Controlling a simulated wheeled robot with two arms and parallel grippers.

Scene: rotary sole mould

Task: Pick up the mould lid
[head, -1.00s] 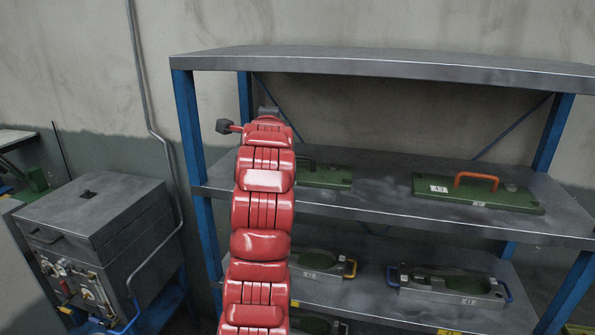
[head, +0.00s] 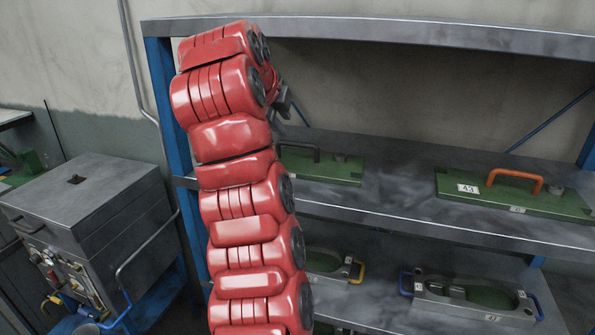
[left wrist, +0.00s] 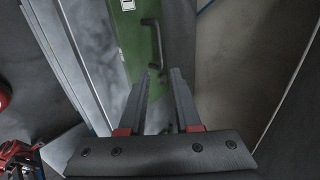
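Two green mould lids lie on the middle shelf in the head view. One with a black handle (head: 330,165) is partly hidden behind my left arm. The other has an orange handle and a label reading 43 (head: 530,203), and lies further right. My left gripper (head: 284,102) is mostly hidden behind my red arm, above and beside the black-handled lid. In the left wrist view its two fingers (left wrist: 165,75) are apart with nothing visibly between them. The black-handled lid (left wrist: 136,50) lies beyond the fingertips. My right gripper does not show.
A grey shelf rack with blue posts (head: 163,110) surrounds the lids; its top board (head: 400,32) hangs over them. Mould bases with yellow and blue handles (head: 475,298) stand on the lower shelf. A grey machine (head: 85,220) stands at left.

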